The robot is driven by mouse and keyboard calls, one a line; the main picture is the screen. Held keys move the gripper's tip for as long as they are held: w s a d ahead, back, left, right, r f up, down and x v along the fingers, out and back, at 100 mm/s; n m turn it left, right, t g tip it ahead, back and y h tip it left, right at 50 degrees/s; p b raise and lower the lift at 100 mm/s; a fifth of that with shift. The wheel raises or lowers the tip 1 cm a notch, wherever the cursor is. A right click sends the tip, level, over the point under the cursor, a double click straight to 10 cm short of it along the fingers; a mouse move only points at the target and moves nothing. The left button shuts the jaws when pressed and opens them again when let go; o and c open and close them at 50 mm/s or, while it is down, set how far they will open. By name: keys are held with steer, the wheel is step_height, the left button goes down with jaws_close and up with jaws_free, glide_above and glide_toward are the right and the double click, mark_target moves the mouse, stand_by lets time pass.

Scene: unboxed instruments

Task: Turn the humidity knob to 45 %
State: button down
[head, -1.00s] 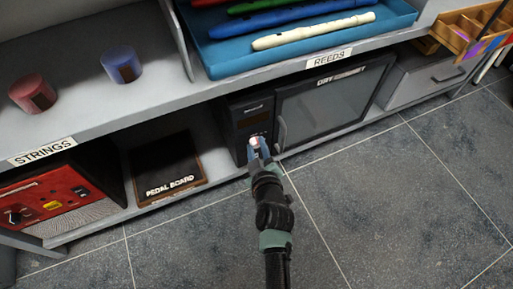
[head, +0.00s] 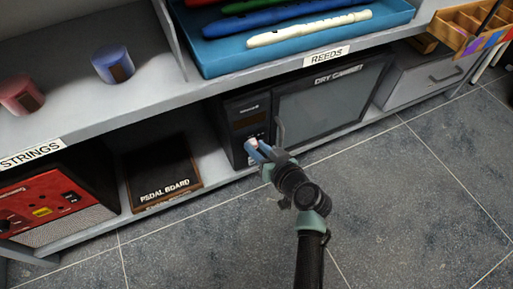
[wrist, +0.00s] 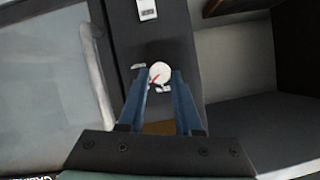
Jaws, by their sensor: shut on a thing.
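The dry cabinet (head: 325,100) stands on the lower shelf, its dark control panel (head: 247,112) left of its glass door. The humidity knob (head: 251,144), small and pale, sits low on that panel. In the wrist view the knob (wrist: 160,70) is a white disc with a red pointer mark. My gripper (head: 257,148) reaches the panel from the lower right. In the wrist view its two blue fingers (wrist: 160,84) are shut on the knob, one on each side. I cannot read the humidity value on the panel display (head: 250,122).
A pedal board (head: 163,172) lies on the lower shelf left of the cabinet. The upper shelf edge (head: 215,93) runs above the panel. A vertical door handle (head: 280,131) stands close to the right of my fingers. Open tiled floor lies in front.

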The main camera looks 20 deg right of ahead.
steer(key=shift+m, duration=0.3)
stand_by(0.5)
steer(key=c, duration=0.6)
jaws_free()
steer(key=p+v, duration=0.7)
steer(key=v, duration=0.6)
steer(key=shift+d, duration=0.3)
steer(key=shift+f, duration=0.1)
